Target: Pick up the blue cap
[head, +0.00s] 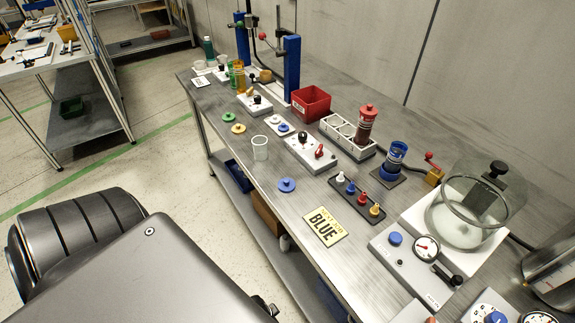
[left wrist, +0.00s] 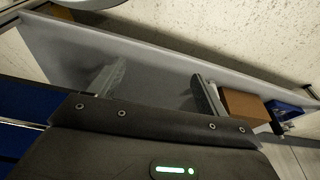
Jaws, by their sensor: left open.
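The blue cap (head: 287,185) is a small flat disc with a raised knob. It lies on the metal bench top near the front edge, behind a yellow "BLUE" card (head: 325,226). My left arm fills the lower left of the head view, and its gripper is mostly hidden there behind the arm. In the left wrist view my left gripper (left wrist: 157,88) is open, its two fingers apart with nothing between them. A grey shelf surface lies beyond the fingers; the cap does not show in that view. My right gripper is in neither view.
A yellow cap (head: 238,128) and green cap (head: 228,117) lie farther back. A clear cup (head: 260,148), switch box (head: 311,152), rack of coloured plugs (head: 357,198) and gauge panel (head: 412,262) stand around the blue cap. A brown box (left wrist: 243,106) shows in the left wrist view.

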